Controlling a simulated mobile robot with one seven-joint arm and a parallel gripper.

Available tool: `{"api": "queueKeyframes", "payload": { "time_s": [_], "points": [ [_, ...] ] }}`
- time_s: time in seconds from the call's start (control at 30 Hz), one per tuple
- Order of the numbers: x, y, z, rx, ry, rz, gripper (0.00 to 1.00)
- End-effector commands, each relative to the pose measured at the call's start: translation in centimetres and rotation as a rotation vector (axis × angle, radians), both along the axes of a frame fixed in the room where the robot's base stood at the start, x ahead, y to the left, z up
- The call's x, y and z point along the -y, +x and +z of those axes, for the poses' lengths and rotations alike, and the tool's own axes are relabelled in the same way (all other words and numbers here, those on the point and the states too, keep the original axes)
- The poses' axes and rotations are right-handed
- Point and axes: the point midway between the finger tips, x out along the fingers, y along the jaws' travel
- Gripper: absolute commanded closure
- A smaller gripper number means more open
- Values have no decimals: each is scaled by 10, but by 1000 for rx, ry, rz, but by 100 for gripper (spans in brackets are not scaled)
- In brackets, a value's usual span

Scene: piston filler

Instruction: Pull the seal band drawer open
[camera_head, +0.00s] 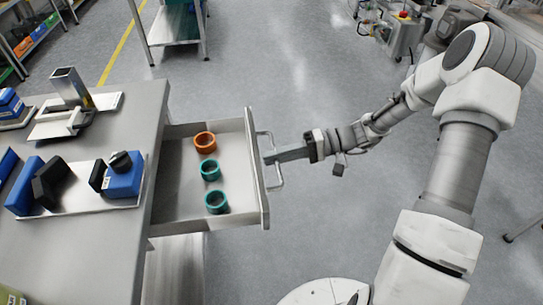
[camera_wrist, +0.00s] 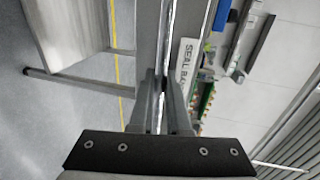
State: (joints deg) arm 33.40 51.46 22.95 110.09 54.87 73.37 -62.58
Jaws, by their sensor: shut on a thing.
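The seal band drawer (camera_head: 180,208) stands pulled out from the right side of the grey bench in the head view. It holds an orange ring band (camera_head: 204,142) and two teal ring bands (camera_head: 211,170). A bar handle (camera_head: 279,172) is on its front panel (camera_head: 257,165). My gripper (camera_head: 272,157) reaches in from the right and is shut on the handle. In the wrist view the two fingers (camera_wrist: 161,118) close on the metal bar, and a label (camera_wrist: 187,62) reading partly "SEAL BA" shows beside it.
The bench top (camera_head: 85,250) carries a tray with blue and black parts (camera_head: 122,178) and a metal fixture (camera_head: 72,95). A shelf rack (camera_head: 172,22) stands at the back. Grey floor is clear to the right of the drawer and below my arm.

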Motion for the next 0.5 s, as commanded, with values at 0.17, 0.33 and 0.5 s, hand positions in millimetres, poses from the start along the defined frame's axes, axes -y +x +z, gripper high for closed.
{"api": "queueKeyframes", "payload": {
  "time_s": [0.17, 0.33, 0.5],
  "points": [
    [0, 1, 0, 1, 0, -2, 100],
    [0, 1, 0, 1, 0, -1, 55],
    [0, 0, 0, 1, 0, -1, 55]
  ]
}}
